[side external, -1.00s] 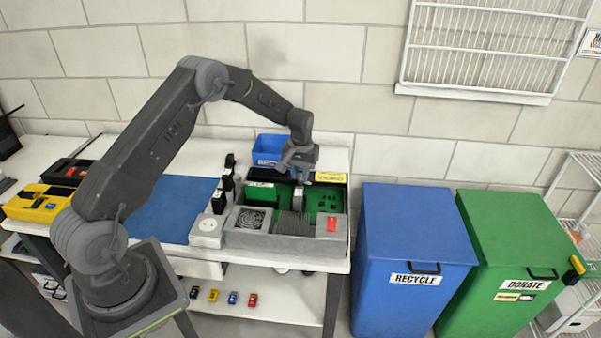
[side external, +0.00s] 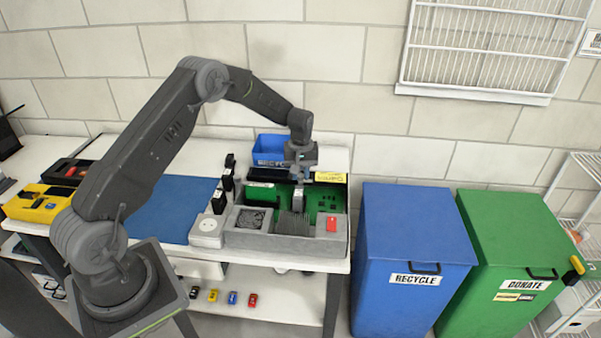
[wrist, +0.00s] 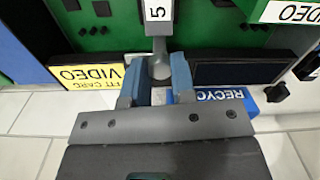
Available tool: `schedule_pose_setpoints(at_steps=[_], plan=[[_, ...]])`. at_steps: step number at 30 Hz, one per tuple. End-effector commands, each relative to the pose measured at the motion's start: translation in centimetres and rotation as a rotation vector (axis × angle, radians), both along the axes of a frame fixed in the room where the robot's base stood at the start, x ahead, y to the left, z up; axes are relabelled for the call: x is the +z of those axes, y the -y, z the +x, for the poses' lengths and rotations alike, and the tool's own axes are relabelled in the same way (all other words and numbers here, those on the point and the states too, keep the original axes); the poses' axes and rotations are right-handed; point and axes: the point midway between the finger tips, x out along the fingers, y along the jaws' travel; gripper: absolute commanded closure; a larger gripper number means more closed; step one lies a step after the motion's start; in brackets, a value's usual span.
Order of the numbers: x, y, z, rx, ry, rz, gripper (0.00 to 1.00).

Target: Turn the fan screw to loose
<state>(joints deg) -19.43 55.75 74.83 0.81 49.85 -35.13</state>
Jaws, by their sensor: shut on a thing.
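In the wrist view, my gripper (wrist: 156,74) has its two blue fingers shut on a round grey screw head (wrist: 160,66). The screw head sits at the end of a grey part with a white label marked 5 (wrist: 158,12). In the side external view, my gripper (side external: 299,181) points down over the rear of the open computer case with its green board (side external: 325,199). A grey upright part (side external: 298,201) stands on the board just below the fingers. The screw itself is too small to make out there. A fan (side external: 250,218) sits in the case's front left.
A blue bin (side external: 270,149) stands behind the case, with a yellow-labelled video card box (side external: 330,177) beside it. A white outlet box (side external: 208,231) and black upright pieces (side external: 227,178) stand at left. The blue mat (side external: 190,211) is clear.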

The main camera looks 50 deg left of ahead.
Motion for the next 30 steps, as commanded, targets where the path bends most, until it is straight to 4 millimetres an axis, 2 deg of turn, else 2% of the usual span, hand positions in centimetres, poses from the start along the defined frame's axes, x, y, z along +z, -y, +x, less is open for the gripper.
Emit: schedule_pose_setpoints(at_steps=[5, 6, 14, 23, 26, 30], plan=[[0.0, 0.0, 0.0, -0.001, -0.001, 0.000, 1.00], [0.0, 0.0, 0.0, -0.001, -0.001, 0.000, 0.74], [0.0, 0.0, 0.0, -0.002, 0.000, 0.000, 0.50], [0.4, 0.0, 0.0, -0.002, 0.001, 0.000, 0.50], [1.6, 0.0, 0.1, -0.002, 0.003, 0.000, 0.50], [4.3, 0.0, 0.1, -0.002, 0.005, 0.001, 0.50]])
